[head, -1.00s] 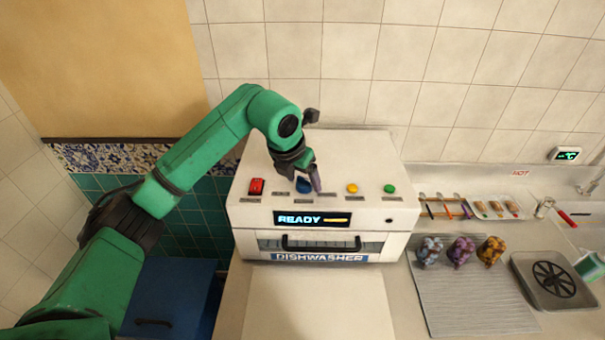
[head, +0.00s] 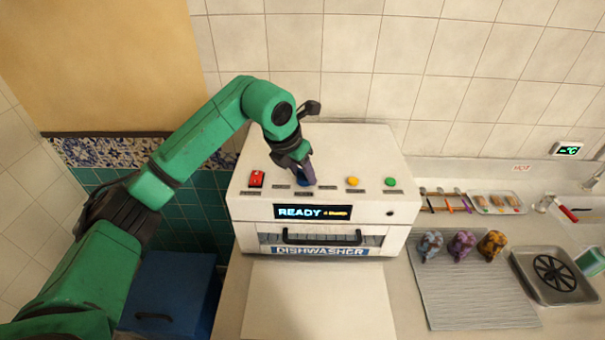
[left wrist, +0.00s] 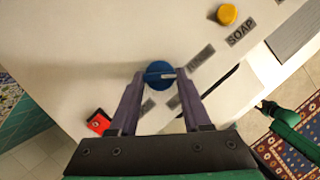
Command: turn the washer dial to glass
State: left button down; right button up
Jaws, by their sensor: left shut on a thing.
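The dishwasher (head: 240,210) is a white box with a sloped control top and a lit display (head: 314,212) that reads READY, with small yellow text beside it. The blue dial (left wrist: 160,75) sits on that top, with a pale pointer mark toward the right in the left wrist view. My left gripper (left wrist: 160,82) is shut on the dial, one finger at each side. In the head view my left gripper (head: 305,182) hides most of the dial. The small labels around the dial are too blurred or covered to read. My right gripper (left wrist: 266,106) shows small in the left wrist view.
A red switch (head: 257,179) is left of the dial; a yellow button (head: 352,181) and a green button (head: 390,182) are right. The left wrist view shows a SOAP label (left wrist: 240,34). Several figurines stand on a grey mat (head: 470,305) at the right.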

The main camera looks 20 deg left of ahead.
pick_arm(q)
jog(key=shift+w+a+m+h+b, duration=0.1)
jog(key=shift+m+h+b, duration=0.4)
jog(key=shift+m, duration=0.7)
jog(key=shift+m+g, duration=0.3)
jog(key=shift+m, duration=0.6)
jog(key=m+g+h, duration=0.1)
jog(key=m, duration=0.2)
jog(key=shift+w+a+r, duration=0.1)
jog(key=shift+w+r, duration=0.05)
jog(key=shift+w+m+g+h+p, duration=0.1)
jog(key=shift+m+g+h+p, duration=0.4)
jog(key=shift+m, duration=0.9)
jog(key=shift+c, duration=1.8)
grip_release()
jog(key=shift+a, duration=0.1)
